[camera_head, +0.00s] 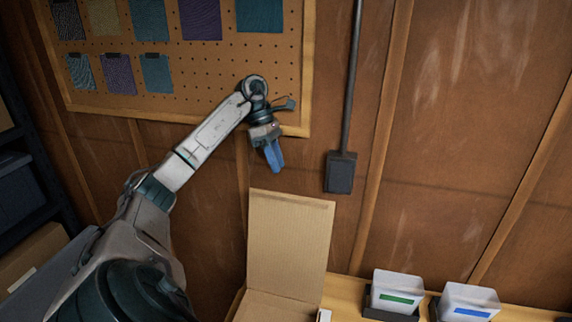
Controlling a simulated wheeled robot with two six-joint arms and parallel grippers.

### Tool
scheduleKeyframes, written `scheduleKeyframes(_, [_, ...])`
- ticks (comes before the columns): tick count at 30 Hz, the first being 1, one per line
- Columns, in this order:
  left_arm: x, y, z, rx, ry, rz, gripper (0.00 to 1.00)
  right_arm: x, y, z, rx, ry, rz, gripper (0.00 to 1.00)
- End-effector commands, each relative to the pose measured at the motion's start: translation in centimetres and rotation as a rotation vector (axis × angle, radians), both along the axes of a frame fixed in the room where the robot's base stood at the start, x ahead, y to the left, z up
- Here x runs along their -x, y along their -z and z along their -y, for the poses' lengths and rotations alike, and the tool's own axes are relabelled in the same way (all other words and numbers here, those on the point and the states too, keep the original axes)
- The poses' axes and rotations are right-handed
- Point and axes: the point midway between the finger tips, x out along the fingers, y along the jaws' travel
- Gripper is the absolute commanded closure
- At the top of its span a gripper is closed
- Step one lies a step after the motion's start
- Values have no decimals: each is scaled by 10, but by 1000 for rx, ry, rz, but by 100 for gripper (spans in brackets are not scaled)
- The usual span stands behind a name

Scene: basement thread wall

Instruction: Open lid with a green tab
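A cardboard box (272,308) stands at the bottom centre with its tall flap or lid (290,240) upright against the wall side. I see no green tab on the visible face of that lid. A whitish container with a green label or tab (397,299) sits in a dark holder on the wooden surface at the lower right. My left gripper (274,158) hangs above the raised cardboard lid, apart from it, with its blue fingers pointing down. The fingers overlap in this view, so their opening does not show. Nothing is visible in them. My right gripper is out of view.
A similar container with a blue label (472,312) stands to the right of the green one. A pegboard (180,75) with fabric swatches hangs behind my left arm. A conduit ends in a dark box (340,172) on the wall. Dark shelving (25,185) is at the left.

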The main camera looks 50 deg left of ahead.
Motion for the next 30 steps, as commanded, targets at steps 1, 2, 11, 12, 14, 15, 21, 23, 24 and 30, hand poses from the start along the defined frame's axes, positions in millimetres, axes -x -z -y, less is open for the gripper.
scheduleKeyframes(1, [2, -8, -1, -4, -1, 5, 67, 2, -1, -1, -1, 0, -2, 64])
scheduleKeyframes(2, [4, -12, -1, -5, -2, 6, 67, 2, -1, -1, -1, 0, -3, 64])
scheduleKeyframes(11, [8, -24, -1, -5, -6, 11, 67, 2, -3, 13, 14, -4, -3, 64])
scheduleKeyframes(12, [8, -24, -1, -5, -6, 11, 67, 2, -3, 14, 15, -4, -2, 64])
scheduleKeyframes(14, [8, -24, -1, -5, -6, 11, 67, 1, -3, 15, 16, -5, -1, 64])
scheduleKeyframes(15, [8, -24, -1, -5, -6, 11, 67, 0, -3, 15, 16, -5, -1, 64])
scheduleKeyframes(21, [8, -24, -1, -5, -5, 12, 67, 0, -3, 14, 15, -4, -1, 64])
scheduleKeyframes(23, [8, -24, -1, -5, -5, 12, 67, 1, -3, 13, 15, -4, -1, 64])
scheduleKeyframes(24, [8, -24, -1, -5, -5, 12, 67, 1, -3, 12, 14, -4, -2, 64])
scheduleKeyframes(30, [8, -24, -1, -5, -5, 12, 67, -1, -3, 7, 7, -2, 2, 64])
